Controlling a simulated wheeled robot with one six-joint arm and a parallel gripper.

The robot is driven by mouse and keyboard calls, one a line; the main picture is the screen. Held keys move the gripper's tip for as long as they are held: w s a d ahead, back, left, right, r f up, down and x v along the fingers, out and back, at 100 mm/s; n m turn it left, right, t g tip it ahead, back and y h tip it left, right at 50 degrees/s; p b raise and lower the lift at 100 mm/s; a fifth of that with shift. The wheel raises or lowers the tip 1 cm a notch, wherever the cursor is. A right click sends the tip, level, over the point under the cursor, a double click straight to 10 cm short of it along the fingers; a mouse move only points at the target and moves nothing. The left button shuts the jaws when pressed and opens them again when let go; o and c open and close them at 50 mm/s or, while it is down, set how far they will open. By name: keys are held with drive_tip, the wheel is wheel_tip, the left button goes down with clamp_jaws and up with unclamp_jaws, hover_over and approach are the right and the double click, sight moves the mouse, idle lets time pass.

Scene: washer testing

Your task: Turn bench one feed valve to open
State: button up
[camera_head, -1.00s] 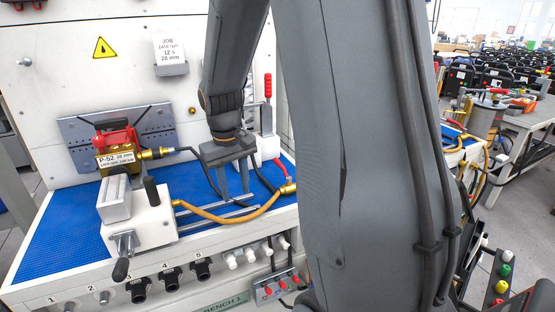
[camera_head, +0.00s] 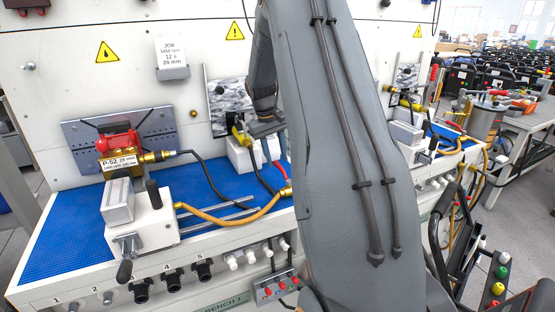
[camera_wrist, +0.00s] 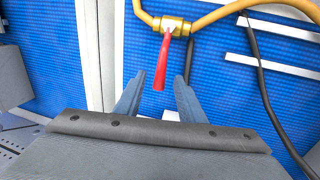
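The bench one feed valve has a brass body (camera_wrist: 172,25) with a red lever (camera_wrist: 163,62), joined to a yellow hose. The lever stands crosswise to the hose in the wrist view. In the head view the valve (camera_head: 286,190) is at the right of the blue mat, beside my arm. My gripper (camera_wrist: 159,77) is open; its two blue-grey fingers lie either side of the lever's free end in the picture, with gaps on both sides. I cannot tell the depth between fingers and lever.
A red-and-brass pump (camera_head: 118,145) labelled P-52 is on the left of bench one. A white clamp block (camera_head: 138,222) stands in front of it. Metal rails (camera_head: 220,222) and a black cable (camera_wrist: 265,85) lie near the valve. A second bench is at the right.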

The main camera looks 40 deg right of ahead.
drive_tip(key=shift+d+f, duration=0.2)
drive_tip(key=shift+f, duration=0.85)
clamp_jaws()
drive_tip(key=shift+a, duration=0.1)
